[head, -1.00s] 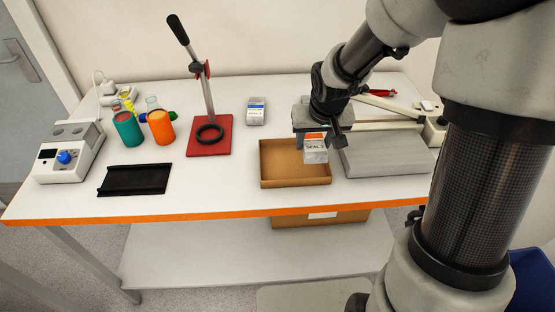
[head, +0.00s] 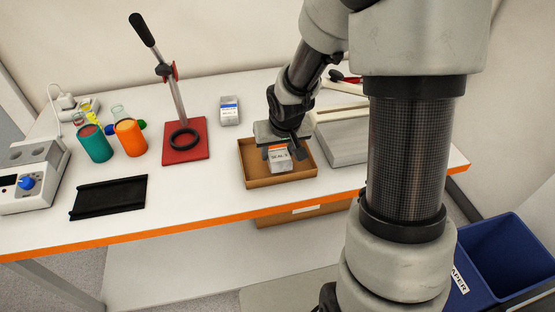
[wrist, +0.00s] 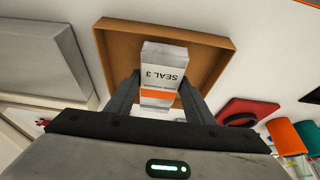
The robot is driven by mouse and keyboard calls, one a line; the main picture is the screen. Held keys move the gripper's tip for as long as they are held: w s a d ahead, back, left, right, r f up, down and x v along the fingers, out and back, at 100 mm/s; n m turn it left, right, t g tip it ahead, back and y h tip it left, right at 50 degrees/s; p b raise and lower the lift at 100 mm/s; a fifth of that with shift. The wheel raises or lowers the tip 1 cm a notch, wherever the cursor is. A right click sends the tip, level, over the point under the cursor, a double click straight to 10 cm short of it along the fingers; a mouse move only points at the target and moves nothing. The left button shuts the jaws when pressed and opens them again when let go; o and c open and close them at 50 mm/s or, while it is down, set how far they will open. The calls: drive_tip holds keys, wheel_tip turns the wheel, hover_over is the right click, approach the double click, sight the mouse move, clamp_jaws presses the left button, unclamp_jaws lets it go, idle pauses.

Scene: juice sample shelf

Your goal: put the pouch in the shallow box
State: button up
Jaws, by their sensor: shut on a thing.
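The pouch (head: 279,163) is light grey with an orange band and a "SEAL 3" label. My gripper (head: 278,153) is shut on it, with a finger on each side. The pouch and its label also show in the wrist view (wrist: 163,72). The shallow box (head: 252,172) is an open brown tray on the table. The pouch is over the middle to right part of its opening, inside the rim as seen from the wrist view (wrist: 215,42). I cannot tell whether the pouch touches the box floor.
A red-based press (head: 188,150) stands to the left, a grey flat-topped device (head: 342,143) to the right. A black tray (head: 108,197), teal cup (head: 95,145) and orange cup (head: 130,140) are farther left.

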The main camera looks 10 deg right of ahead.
drive_tip(key=shift+f, duration=1.55)
drive_tip(key=shift+f+b, duration=0.1)
drive_tip(key=shift+b, duration=0.25)
drive_tip(key=shift+f, duration=0.15)
drive_tip(key=o, duration=1.2)
drive_tip(key=shift+r, duration=0.45)
drive_tip(key=p+v, duration=0.3)
drive_tip(key=v, duration=0.8)
drive_tip(key=shift+s+r, duration=0.15)
drive_tip(key=shift+r, duration=0.15)
